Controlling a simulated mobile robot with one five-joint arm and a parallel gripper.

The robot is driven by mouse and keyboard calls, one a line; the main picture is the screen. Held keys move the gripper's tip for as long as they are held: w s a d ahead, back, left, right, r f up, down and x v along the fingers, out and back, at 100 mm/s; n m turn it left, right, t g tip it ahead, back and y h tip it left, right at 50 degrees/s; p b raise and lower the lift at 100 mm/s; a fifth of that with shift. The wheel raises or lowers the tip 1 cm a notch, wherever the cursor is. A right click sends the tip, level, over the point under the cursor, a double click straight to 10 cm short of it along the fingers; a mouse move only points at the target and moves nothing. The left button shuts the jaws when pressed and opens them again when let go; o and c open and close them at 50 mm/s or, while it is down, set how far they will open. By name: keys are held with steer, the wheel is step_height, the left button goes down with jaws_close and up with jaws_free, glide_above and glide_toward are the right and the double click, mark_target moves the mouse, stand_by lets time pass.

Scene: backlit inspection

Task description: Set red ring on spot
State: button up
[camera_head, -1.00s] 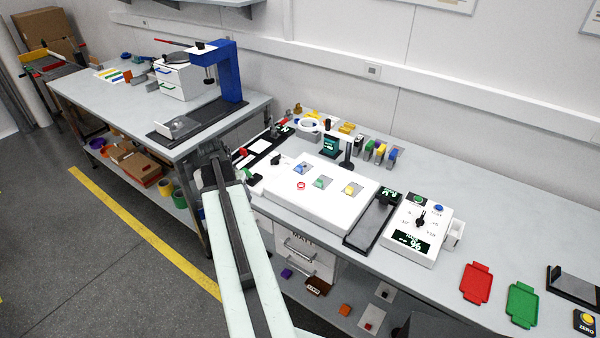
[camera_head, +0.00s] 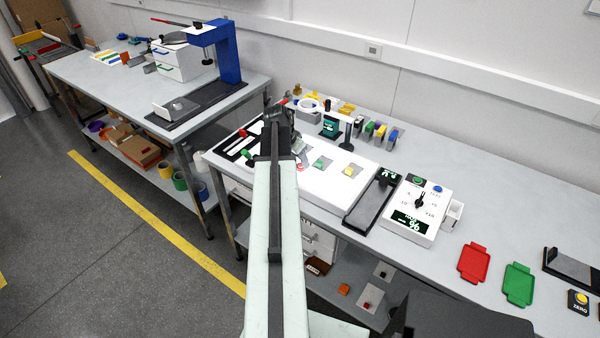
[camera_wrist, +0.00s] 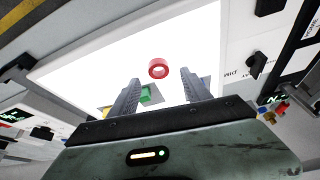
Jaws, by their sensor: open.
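The red ring (camera_wrist: 158,68) lies on the bright white light panel (camera_wrist: 90,65), just ahead of my fingertips in the wrist view. In the head view the red ring (camera_head: 302,167) shows beside my arm, partly hidden by it. My gripper (camera_wrist: 159,77) is open and empty, with its two fingers spread above the panel. In the head view my gripper (camera_head: 282,112) is over the panel's left end and its fingers are hard to make out. I cannot tell which mark is the spot.
On the panel (camera_head: 335,198), a green block (camera_head: 320,163) and a yellow piece (camera_head: 349,171) sit on grey squares. A control box (camera_head: 415,214) with a dial stands right of it. Small coloured blocks (camera_head: 379,131) stand behind. Red (camera_head: 474,262) and green (camera_head: 519,284) trays lie farther right.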

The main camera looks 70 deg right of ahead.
mark_target(300, 165)
steer(key=b+x, duration=0.2)
steer(key=x, duration=0.1)
steer(key=shift+f, duration=0.2)
steer(key=shift+r, duration=0.2)
jaws_close()
steer(key=shift+p, duration=0.3)
